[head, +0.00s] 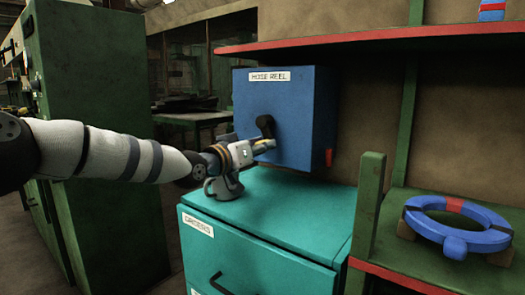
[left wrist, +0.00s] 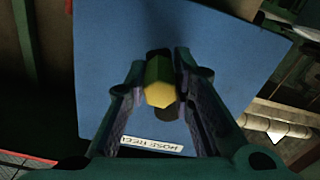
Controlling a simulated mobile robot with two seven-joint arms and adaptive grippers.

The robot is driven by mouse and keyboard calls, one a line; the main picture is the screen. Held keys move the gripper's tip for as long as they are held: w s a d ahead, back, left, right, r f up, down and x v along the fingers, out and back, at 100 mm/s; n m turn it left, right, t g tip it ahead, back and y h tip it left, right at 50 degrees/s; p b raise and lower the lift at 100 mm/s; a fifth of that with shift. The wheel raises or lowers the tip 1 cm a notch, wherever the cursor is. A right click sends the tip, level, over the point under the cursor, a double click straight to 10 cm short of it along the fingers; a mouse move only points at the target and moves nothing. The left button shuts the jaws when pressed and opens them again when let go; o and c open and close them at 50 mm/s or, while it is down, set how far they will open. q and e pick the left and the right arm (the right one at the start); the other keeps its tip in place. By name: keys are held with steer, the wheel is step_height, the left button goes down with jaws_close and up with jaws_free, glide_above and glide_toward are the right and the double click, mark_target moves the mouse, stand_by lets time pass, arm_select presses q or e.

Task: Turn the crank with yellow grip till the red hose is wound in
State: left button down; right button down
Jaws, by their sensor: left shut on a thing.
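The blue hose reel box (head: 295,110), labelled HOSE REEL, stands above the teal cabinet. Its black crank arm (head: 264,125) is on the front face, with the hub towards the top and the grip end lower. The yellow grip (head: 268,145) is partly hidden by my left gripper (head: 258,148), which is shut on it. In the left wrist view the hexagonal end of the yellow grip (left wrist: 158,94) sits between the two fingers. A short red piece (head: 329,158), perhaps the hose end, shows low on the box's right side. My right gripper is not in view.
The teal drawer cabinet (head: 270,225) is below the box. A blue ring with a red band (head: 485,232) lies on the green stand at right. A red-edged shelf (head: 400,36) runs above the box. A tall green cabinet (head: 95,75) stands at left.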

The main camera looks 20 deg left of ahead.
arm_select(q)
steer(key=shift+w+a+m+p, duration=0.2)
steer(key=shift+a+m, duration=0.5)
steer(key=shift+m, duration=0.8)
steer(key=shift+w+a+m+p, duration=0.15)
steer(key=shift+w+a+m, duration=0.2)
steer(key=shift+a+m, duration=0.8)
steer(key=shift+w+a+m+p, duration=0.15)
steer(key=shift+w+a+m, duration=0.15)
steer(key=shift+m, duration=1.55)
steer(key=c, duration=1.4)
jaws_free()
steer(key=shift+o, duration=0.2)
steer(key=shift+s+a, duration=0.1)
steer(key=v, duration=1.2)
